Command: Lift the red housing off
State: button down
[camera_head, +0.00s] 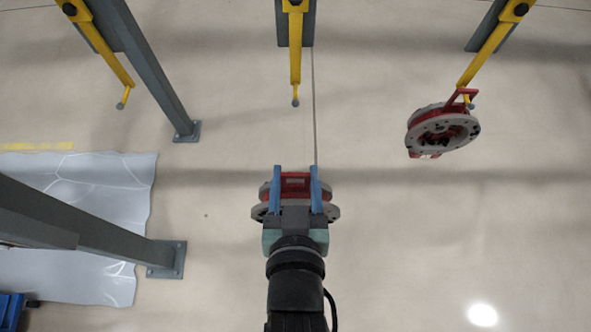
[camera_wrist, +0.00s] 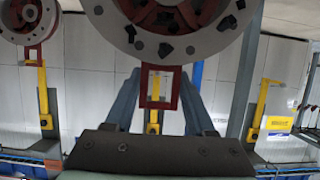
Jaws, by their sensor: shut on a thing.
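A red housing with grey round flanges (camera_head: 268,212) is at the lower middle of the head view. My gripper (camera_head: 296,172) is shut on it, its two blue fingers on either side of the red part. In the wrist view the grey flange (camera_wrist: 180,44) fills the top, and its red handle frame (camera_wrist: 173,101) is between the fingers of my gripper (camera_wrist: 158,95). The middle yellow hook (camera_head: 296,60) is empty in the head view, and its tip appears apart from the held housing. Any contact at the finger pads is partly hidden.
Another red and grey housing (camera_head: 440,131) hangs on the right yellow hook (camera_head: 487,52). The left yellow hook (camera_head: 108,58) is empty. Grey posts (camera_head: 150,75) stand at the left, near a pale sheet (camera_head: 105,185). The floor at the lower right is clear.

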jog(key=shift+s, duration=0.1)
dwell(0.3)
jog(key=shift+s, duration=0.2)
jog(key=shift+s+p, duration=0.75)
jog(key=shift+s, duration=2.1)
jog(key=s+p, duration=0.7)
jog(key=p, duration=0.2)
